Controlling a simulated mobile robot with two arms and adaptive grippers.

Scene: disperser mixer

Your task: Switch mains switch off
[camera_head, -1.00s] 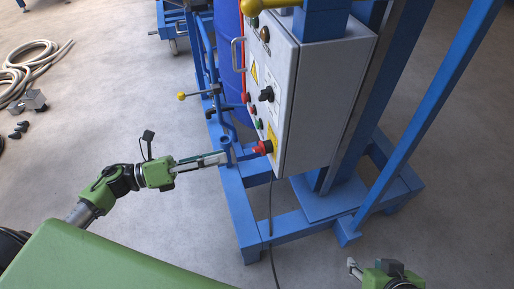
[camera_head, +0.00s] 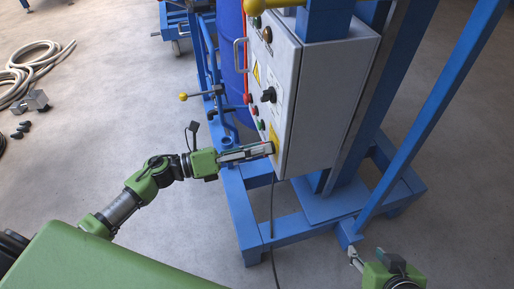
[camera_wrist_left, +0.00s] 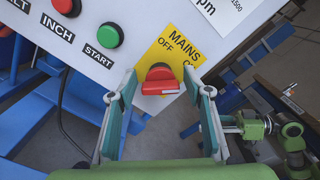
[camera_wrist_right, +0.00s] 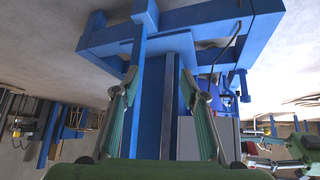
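The red mains switch (camera_wrist_left: 160,82) sits on a yellow label (camera_wrist_left: 172,52) marked MAINS and OFF in the left wrist view. It is low on the front of the grey control cabinet (camera_head: 327,98). My left gripper (camera_head: 272,149) reaches the yellow label in the head view and hides the switch there. In the left wrist view its fingers (camera_wrist_left: 160,90) are apart, one on each side of the switch. I cannot tell whether they touch it. My right gripper (camera_head: 352,256) is low at the right; in the right wrist view its fingers (camera_wrist_right: 174,85) are apart and empty.
A green START button (camera_wrist_left: 110,36) and a red button (camera_wrist_left: 66,6) are left of the switch. The blue machine frame (camera_head: 240,218) stands below and around the cabinet. A dark cable (camera_head: 271,215) hangs beneath it. A hose (camera_head: 35,60) lies on the floor at left.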

